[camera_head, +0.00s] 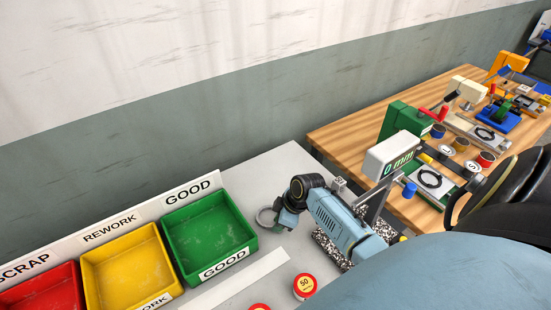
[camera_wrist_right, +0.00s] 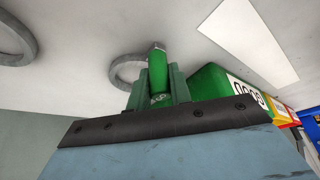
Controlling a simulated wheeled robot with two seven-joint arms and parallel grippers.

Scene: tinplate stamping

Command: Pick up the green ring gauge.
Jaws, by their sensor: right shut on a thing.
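The green ring gauge shows in the right wrist view as a grey ring (camera_wrist_right: 127,71) with a green handle (camera_wrist_right: 158,72). My right gripper (camera_wrist_right: 160,90) is shut on the handle, one finger on each side. In the head view, the grey ring (camera_head: 266,217) sticks out to the left of my right gripper (camera_head: 288,217), just right of the green bin. The handle is mostly hidden there by the gripper. I cannot tell whether the ring touches the table. My left gripper is not in view.
A green GOOD bin (camera_head: 208,236), a yellow REWORK bin (camera_head: 131,268) and a red SCRAP bin (camera_head: 42,293) stand at left. A red-and-yellow can (camera_head: 305,286) is in front. A digital gauge (camera_head: 393,154) stands at right. Another grey ring (camera_wrist_right: 14,40) shows in the wrist view.

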